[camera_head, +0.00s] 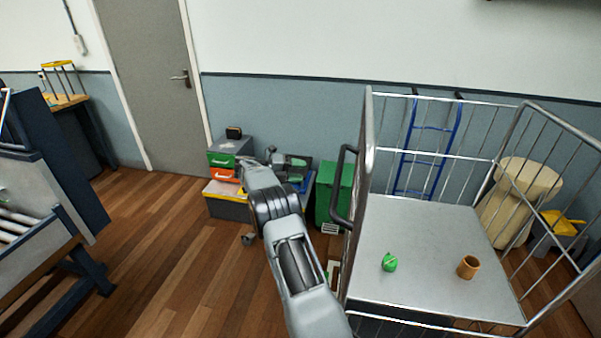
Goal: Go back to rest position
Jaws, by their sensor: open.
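My arm reaches up from the bottom middle of the head view, bent at its far end. My gripper (297,174) is small and dark there, in front of the bins by the wall. It is open, and I see nothing held in it. Its fingers are hard to tell from the dark things behind them. It is left of the wire cart and apart from the items on the cart.
A wire-sided cart (422,225) stands close on the right; its deck holds a green object (389,262) and a brown cup (467,267). A green bin (334,196) and stacked toolboxes (228,207) stand by the wall. A dark blue bench (62,185) is left. Floor between is clear.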

